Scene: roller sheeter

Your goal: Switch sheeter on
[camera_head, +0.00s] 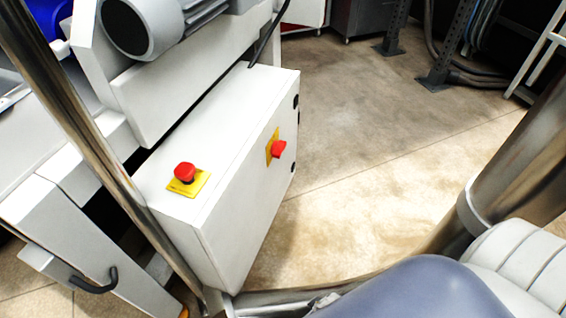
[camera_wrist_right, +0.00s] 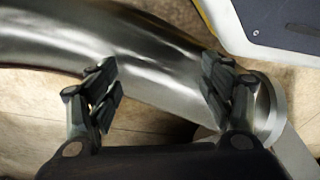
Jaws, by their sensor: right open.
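The sheeter's white control box (camera_head: 245,120) stands in the middle left of the head view. A red mushroom button (camera_head: 185,172) sits on a yellow plate (camera_head: 200,186) on its top face. A red rotary switch (camera_head: 278,149) on a yellow plate (camera_head: 268,152) is on its right-hand side face. I cannot tell its on or off position. My right gripper (camera_wrist_right: 162,90) shows only in the right wrist view. It is open, its fingers wide apart and holding nothing, with a curved shiny metal tube behind them. No switch or button shows in that view. My left gripper is in neither view.
A grey motor (camera_head: 145,25) and white sheeter panels are above and left of the box. A black handle (camera_head: 95,281) is at lower left. Concrete floor (camera_head: 365,130) right of the box is clear. Dark metal posts (camera_head: 440,65) stand at the back.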

